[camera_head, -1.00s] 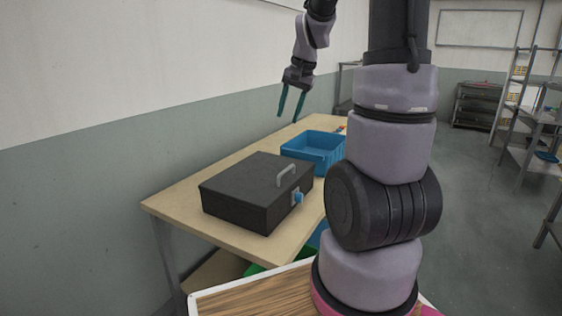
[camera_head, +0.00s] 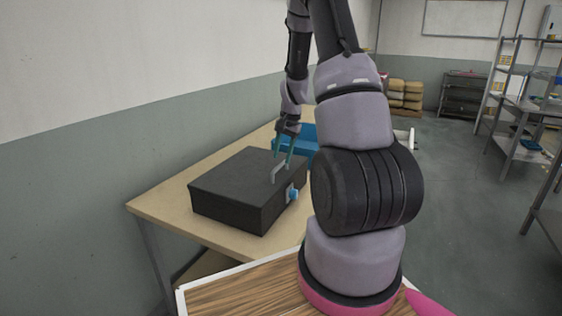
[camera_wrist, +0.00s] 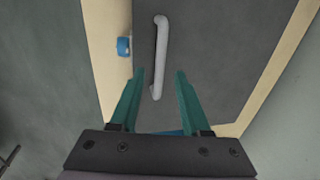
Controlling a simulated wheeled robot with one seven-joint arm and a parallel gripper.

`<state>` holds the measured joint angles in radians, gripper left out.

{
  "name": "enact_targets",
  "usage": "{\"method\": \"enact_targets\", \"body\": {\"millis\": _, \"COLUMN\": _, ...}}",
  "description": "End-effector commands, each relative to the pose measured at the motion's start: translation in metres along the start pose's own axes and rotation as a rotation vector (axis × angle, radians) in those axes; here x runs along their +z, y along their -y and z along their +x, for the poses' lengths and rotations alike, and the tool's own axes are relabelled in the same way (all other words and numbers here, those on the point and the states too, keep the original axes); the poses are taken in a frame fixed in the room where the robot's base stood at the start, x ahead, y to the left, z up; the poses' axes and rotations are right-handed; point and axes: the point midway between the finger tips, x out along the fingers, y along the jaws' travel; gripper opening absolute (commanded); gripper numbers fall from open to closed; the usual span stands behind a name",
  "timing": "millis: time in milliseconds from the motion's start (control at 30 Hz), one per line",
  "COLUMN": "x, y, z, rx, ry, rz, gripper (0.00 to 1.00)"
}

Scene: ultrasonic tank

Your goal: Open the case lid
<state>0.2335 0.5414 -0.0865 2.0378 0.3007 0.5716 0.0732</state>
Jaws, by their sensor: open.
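The black case (camera_head: 235,190) lies on the wooden table with its lid shut. A grey handle (camera_head: 279,173) stands on the lid near the right edge, and a blue latch (camera_head: 292,193) is on the side below it. My gripper (camera_head: 284,158) is open with green fingers pointing down, at the far end of the handle. In the wrist view, the handle (camera_wrist: 160,55) runs lengthwise ahead of my gripper (camera_wrist: 160,75), its near end lying between the open fingertips in the picture. The blue latch (camera_wrist: 124,46) shows left of the handle. I cannot tell whether the fingers touch the handle.
A blue bin (camera_head: 296,142) stands on the table (camera_head: 163,207) behind the case, partly hidden by my arm. The wall is along the left of the table. Metal shelves (camera_head: 515,120) stand at the right, with open floor before them.

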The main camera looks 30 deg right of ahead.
Motion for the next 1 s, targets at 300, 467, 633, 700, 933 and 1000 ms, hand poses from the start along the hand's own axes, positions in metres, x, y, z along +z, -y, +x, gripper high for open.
{"method": "enact_targets", "body": {"millis": 300, "x": 0.000, "y": 0.000, "z": 0.028, "rx": 0.000, "ry": 0.000, "rz": -0.001, "gripper": 0.47}}
{"method": "enact_targets", "body": {"millis": 467, "x": 0.000, "y": 0.000, "z": 0.029, "rx": 0.000, "ry": -0.001, "rz": -0.001, "gripper": 0.47}}
{"method": "enact_targets", "body": {"millis": 633, "x": 0.000, "y": 0.000, "z": 0.028, "rx": 0.000, "ry": -0.001, "rz": -0.001, "gripper": 0.16}}
{"method": "enact_targets", "body": {"millis": 700, "x": 0.000, "y": 0.000, "z": 0.028, "rx": 0.000, "ry": -0.001, "rz": -0.001, "gripper": 0.00}}
{"method": "enact_targets", "body": {"millis": 933, "x": 0.000, "y": 0.000, "z": 0.028, "rx": 0.000, "ry": -0.001, "rz": -0.001, "gripper": 0.00}}
{"method": "enact_targets", "body": {"millis": 1000, "x": 0.000, "y": 0.000, "z": 0.028, "rx": 0.000, "ry": -0.001, "rz": -0.001, "gripper": 0.00}}
